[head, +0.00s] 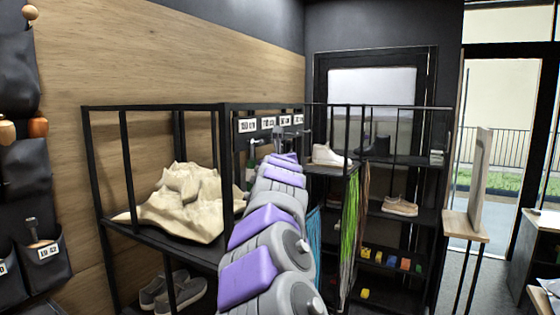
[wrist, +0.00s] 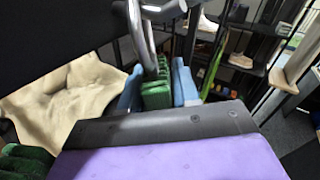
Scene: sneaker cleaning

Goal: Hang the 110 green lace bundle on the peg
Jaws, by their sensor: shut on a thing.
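My gripper (wrist: 156,88) is at the end of my outstretched grey and purple arm, up at the top of the black rack. It is shut on the dark green lace bundle (wrist: 155,97), which has dark bands and lies between two pale blue pieces in the wrist view. A grey metal bar (wrist: 140,30) comes down right at the bundle; I cannot tell whether the two touch. The 110 label (head: 268,123) is on the rack's dark top rail beyond my arm. My arm hides most of the peg area and the bundle in the head view.
A cream draped cloth (head: 185,200) lies on the rack's left shelf, close to my arm. Bright green laces (head: 348,235) and blue laces (head: 314,240) hang on the right. A white sneaker (head: 328,156) stands beyond. Black rack posts (head: 222,200) flank the arm.

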